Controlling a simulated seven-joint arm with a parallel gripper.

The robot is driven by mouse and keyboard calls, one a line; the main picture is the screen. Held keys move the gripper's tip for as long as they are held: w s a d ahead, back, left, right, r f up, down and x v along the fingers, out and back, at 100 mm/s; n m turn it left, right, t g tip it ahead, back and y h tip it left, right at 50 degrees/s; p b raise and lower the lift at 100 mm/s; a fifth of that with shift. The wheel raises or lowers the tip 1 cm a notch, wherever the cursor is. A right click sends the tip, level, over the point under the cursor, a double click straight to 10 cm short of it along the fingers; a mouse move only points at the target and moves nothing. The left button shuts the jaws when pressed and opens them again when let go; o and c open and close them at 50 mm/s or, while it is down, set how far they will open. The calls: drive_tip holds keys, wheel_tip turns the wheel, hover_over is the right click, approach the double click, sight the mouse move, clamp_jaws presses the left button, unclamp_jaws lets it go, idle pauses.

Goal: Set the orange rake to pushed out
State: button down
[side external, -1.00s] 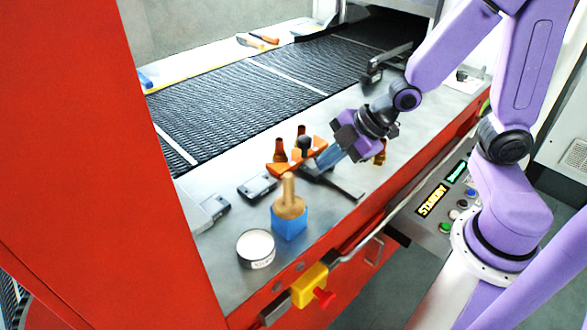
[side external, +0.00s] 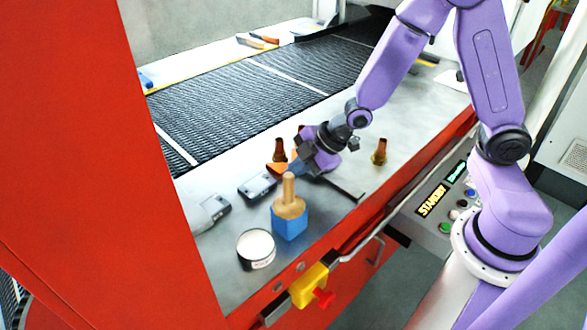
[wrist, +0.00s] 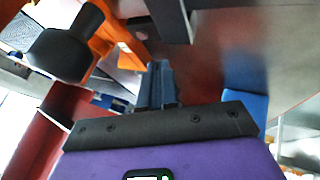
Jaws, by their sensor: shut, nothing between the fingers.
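The orange rake (side external: 276,168) stands on the metal deck beside the belt in the side view, mostly hidden behind my gripper; only its left end shows. In the wrist view its orange body (wrist: 104,48) lies at the upper left, with a black knob (wrist: 68,50) close to the camera. My gripper (side external: 297,168) is low over the deck, at the rake's near right side. Its blue fingers (wrist: 158,82) are shut and empty, pointing past the orange part. I cannot tell whether they touch the rake.
A wooden-handled tool in a blue block (side external: 290,222) stands close in front of my gripper. A round white tin (side external: 256,248) is nearer. A dark slotted bracket (side external: 258,186) lies left. A brass fitting (side external: 379,152) stands right. The deck farther right is clear.

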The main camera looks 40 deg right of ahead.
sight(272, 165)
drive_tip(key=shift+w, duration=0.3)
drive_tip(key=shift+w, duration=2.4)
drive_tip(key=shift+d+r, duration=0.1)
